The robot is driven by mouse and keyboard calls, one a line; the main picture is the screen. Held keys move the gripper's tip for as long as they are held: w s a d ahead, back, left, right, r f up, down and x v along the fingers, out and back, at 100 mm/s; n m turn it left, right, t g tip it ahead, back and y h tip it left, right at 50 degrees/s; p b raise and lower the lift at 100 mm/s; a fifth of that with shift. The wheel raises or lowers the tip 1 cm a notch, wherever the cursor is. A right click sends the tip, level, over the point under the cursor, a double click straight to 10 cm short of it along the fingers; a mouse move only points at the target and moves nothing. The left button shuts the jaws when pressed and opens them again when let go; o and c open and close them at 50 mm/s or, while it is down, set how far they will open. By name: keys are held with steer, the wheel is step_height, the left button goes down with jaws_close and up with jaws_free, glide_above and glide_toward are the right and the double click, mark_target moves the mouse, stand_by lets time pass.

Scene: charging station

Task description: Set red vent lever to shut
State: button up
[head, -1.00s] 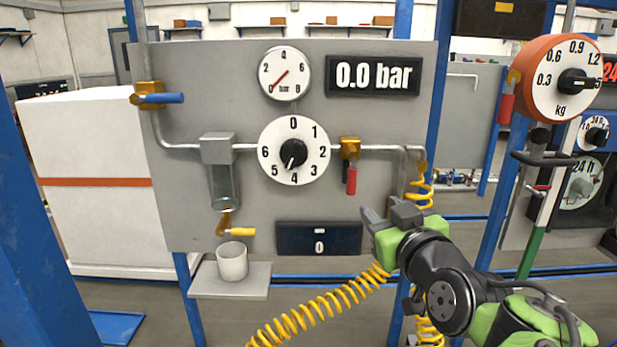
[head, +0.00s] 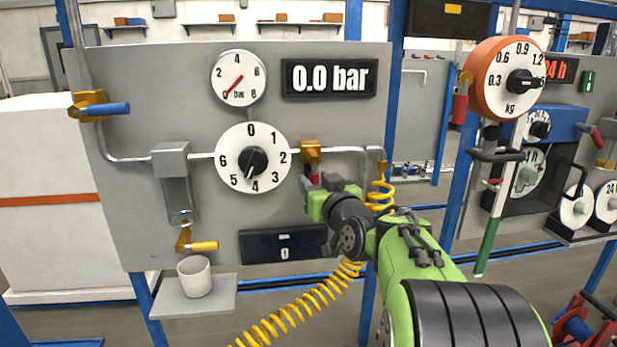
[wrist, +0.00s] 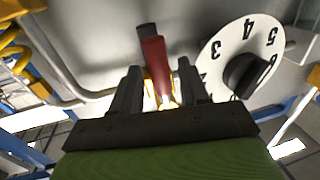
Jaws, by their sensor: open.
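The red vent lever (head: 314,178) hangs down from its brass valve (head: 311,152) on the grey panel, at right angles to the level pipe. My gripper hides most of it in the head view. In the wrist view, which is upside down, the red lever (wrist: 154,62) stands between my two dark fingers. My gripper (wrist: 159,68) is open, with one finger on each side of the lever and gaps showing. In the head view my gripper (head: 315,187) is at the lever, just below the valve. Whether a finger touches the lever cannot be told.
The numbered dial (head: 252,158) is close left of the valve; its black knob points near 4. The display (head: 328,77) reads 0.0 bar. A blue lever (head: 106,109) and yellow lever (head: 202,246) are further left. A yellow coiled hose (head: 300,313) hangs below my arm.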

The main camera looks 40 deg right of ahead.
steer(key=shift+w+d, duration=0.1)
steer(key=shift+w, duration=0.45)
jaws_close()
